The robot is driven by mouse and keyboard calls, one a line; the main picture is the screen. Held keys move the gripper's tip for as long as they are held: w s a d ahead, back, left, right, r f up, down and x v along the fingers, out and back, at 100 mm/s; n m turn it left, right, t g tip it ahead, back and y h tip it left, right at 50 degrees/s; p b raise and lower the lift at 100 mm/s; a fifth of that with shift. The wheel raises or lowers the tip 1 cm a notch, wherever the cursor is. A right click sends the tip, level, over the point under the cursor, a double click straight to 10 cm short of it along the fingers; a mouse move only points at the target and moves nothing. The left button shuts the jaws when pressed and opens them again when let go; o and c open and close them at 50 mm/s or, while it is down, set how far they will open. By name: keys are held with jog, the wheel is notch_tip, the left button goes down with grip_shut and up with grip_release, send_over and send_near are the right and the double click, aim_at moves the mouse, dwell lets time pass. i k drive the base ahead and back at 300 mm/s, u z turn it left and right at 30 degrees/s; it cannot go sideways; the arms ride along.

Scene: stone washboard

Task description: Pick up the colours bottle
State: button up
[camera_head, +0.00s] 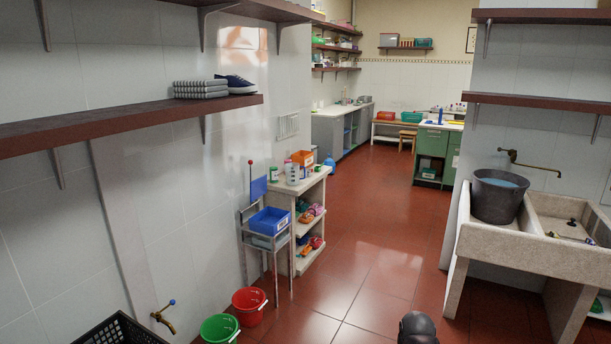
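Several small bottles and containers stand on top of the pale shelf unit (312,184) in the middle left. Among them are a white bottle (293,174) and a small white-and-green container (274,174). Their labels are too small to read, so I cannot tell which one is the colours bottle. A dark rounded part at the bottom edge looks like part of my arm. My gripper's fingers are not in view.
A metal stand with a blue bin (269,221) is beside the shelf unit. Red (249,306) and green (220,329) buckets stand on the floor in front. A stone sink (520,240) with a dark bucket (498,197) is at right. The red tiled floor between is clear.

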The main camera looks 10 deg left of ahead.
aim_at(288, 159)
jog(key=z, duration=0.2)
jog(key=i, duration=3.7)
